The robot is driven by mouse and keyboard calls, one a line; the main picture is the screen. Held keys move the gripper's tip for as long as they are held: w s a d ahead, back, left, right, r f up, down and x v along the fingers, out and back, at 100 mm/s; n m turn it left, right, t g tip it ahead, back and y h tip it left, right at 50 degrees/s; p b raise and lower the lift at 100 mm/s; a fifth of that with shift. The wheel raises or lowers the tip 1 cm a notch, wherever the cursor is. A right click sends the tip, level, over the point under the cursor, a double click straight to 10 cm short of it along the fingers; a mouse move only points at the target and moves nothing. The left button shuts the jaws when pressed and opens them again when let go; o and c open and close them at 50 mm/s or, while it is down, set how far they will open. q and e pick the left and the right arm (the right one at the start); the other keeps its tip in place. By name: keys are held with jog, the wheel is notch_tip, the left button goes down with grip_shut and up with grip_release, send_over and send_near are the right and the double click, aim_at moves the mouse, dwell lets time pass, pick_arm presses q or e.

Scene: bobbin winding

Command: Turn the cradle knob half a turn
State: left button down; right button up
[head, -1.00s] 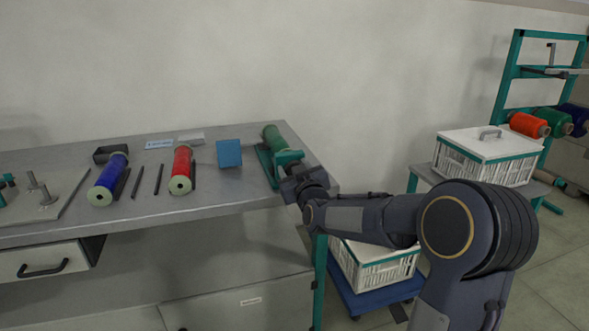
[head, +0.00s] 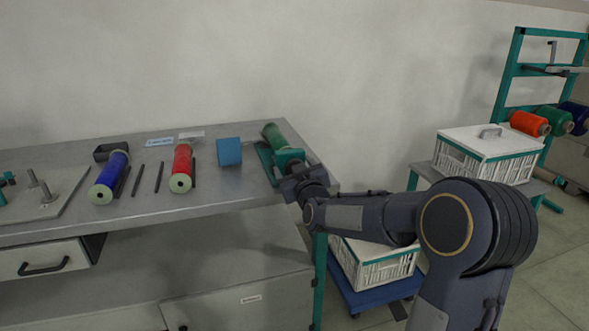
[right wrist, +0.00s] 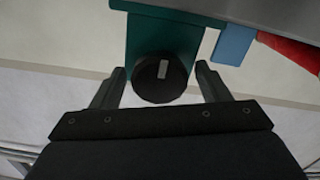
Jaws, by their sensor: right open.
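The cradle (head: 265,163) is a teal frame at the right end of the workbench, with a green bobbin (head: 272,135) lying in it. The knob (right wrist: 158,78) is a round black disc with a pale mark, on the cradle's teal end plate (right wrist: 190,42) in the right wrist view. My right gripper (right wrist: 163,78) is open, with one finger on each side of the knob; a gap shows at both sides. In the head view my right gripper (head: 297,178) hides the knob. My left gripper is not in view.
A blue block (head: 229,152) stands left of the cradle. A red bobbin (head: 182,168), a blue bobbin (head: 109,178) and dark rods (head: 159,177) lie further left on the workbench (head: 222,190). White crates (head: 375,262) stand below right. The wall is behind.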

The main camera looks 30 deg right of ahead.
jog(key=v, duration=0.7)
jog(key=shift+s+a+p, duration=0.15)
jog(key=shift+s+p, duration=0.25)
jog(key=shift+p, duration=0.05)
jog(key=s+a+f+m+g+y, duration=0.1)
jog(key=s+a+f+g+y, duration=0.3)
jog(key=s, duration=0.6)
jog(key=s+a+f+g+y, duration=0.1)
jog(key=s+a+f+g, duration=0.4)
jog(key=s, duration=0.5)
jog(key=s+a+f+m+g+y, duration=0.1)
jog(key=s+a+f+g+y, duration=0.2)
jog(key=s+a, duration=0.5)
notch_tip(320, 180, up, 27)
jog(key=s+d+p, duration=0.2)
jog(key=p, duration=2.4)
jog(key=shift+f+p, duration=0.2)
jog(key=shift+p, duration=0.15)
